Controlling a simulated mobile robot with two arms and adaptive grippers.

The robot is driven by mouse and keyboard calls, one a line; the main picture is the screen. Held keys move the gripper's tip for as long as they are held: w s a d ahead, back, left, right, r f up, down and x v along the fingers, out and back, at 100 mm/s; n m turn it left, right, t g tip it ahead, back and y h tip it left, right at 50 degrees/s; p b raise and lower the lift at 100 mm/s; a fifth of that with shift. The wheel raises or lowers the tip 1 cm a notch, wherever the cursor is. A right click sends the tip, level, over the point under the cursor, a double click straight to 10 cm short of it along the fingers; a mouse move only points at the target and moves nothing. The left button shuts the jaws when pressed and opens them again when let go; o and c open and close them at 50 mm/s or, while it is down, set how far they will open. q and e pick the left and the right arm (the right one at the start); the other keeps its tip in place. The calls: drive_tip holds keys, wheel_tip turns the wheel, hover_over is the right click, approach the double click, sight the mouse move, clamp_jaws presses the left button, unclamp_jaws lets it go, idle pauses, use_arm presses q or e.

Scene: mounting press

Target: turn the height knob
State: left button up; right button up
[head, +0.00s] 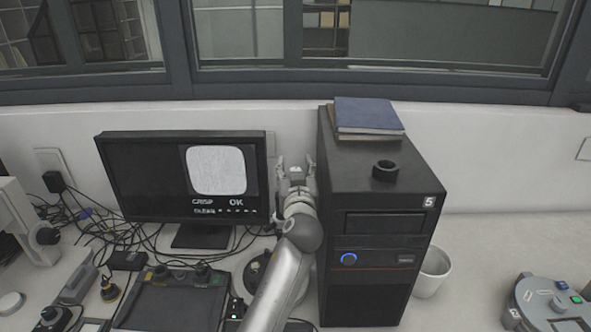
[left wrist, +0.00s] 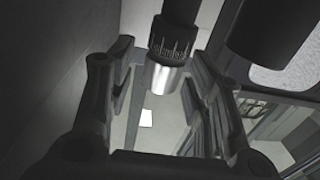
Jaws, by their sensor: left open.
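My left gripper (head: 297,168) is raised in the narrow gap between the monitor and the black computer tower, its two fingers apart. In the left wrist view its open fingers (left wrist: 160,62) frame a dark round part with white tick marks (left wrist: 170,38) and a bright silver end (left wrist: 163,78). This part looks like a graduated knob, but I cannot tell for sure that it is the height knob. No contact with the fingers is clear. In the head view the part is not visible. My right gripper is not in view.
The monitor (head: 140,175) reads "CRISP" and "OK". The black tower (head: 375,225) carries books (head: 368,115) and a black ring (head: 386,170). A white mug (head: 432,275) stands beside it. Cables and small devices crowd the left; a round device (head: 550,300) sits right.

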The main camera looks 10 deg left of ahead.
sight(296, 169)
use_arm(q)
wheel_tip(296, 169, up, 10)
idle(0.4)
